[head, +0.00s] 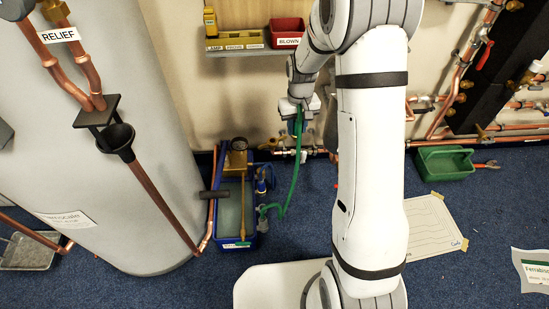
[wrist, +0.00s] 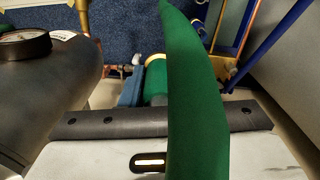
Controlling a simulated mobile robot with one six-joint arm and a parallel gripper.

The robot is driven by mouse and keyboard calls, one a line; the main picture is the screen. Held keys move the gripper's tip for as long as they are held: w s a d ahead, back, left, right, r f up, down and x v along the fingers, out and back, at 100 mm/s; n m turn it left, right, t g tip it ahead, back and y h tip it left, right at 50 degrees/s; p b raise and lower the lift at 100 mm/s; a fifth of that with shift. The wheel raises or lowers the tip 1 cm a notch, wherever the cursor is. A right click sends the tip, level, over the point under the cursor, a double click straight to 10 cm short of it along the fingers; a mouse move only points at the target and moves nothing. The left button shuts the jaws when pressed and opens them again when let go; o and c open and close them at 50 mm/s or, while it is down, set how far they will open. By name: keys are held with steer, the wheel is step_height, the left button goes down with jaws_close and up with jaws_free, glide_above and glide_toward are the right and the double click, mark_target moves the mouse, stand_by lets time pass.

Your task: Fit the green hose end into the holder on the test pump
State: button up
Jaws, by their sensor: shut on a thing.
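The test pump is a blue, open-topped tank (head: 222,222) with brass parts, standing on the carpet beside the grey cylinder. The green hose (head: 293,180) rises in a curve from the pump's right side to my gripper (head: 302,126). My gripper is shut on the green hose end, up and to the right of the pump and apart from it. In the wrist view the hose (wrist: 192,80) crosses close to the camera, and a green piece (wrist: 155,78) shows beyond the gripper body. The fingertips are mostly hidden there. I cannot make out the holder clearly.
Copper pipework (head: 435,128) runs along the wall behind. A shelf with a red bin (head: 287,30) is above my gripper. A green tray (head: 444,163) is at the right. A gauge (wrist: 25,43) is close at left in the wrist view.

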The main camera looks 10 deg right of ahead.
steer(key=w+a+f+n+b, duration=0.1)
steer(key=a+f+n, duration=0.2)
steer(key=f, duration=0.5)
steer(key=a+f+n+b, duration=0.15)
steer(key=a+f, duration=0.25)
steer(key=f, duration=0.5)
steer(key=shift+s+a, duration=2.65)
steer(key=shift+s, duration=1.05)
step_height(320, 180, down, 14)
steer(key=b, duration=0.8)
steer(key=shift+r+n, duration=0.15)
steer(key=shift+n, duration=0.3)
steer(key=shift+f+b, duration=0.2)
steer(key=shift+b, duration=0.2)
steer(key=shift+f+b, duration=0.8)
steer(key=shift+f, duration=0.45)
steer(key=shift+d+f+b, duration=0.1)
steer(key=shift+f+b, duration=0.4)
steer(key=shift+f, duration=0.25)
steer(key=o, duration=1.1)
steer(key=shift+o, duration=0.2)
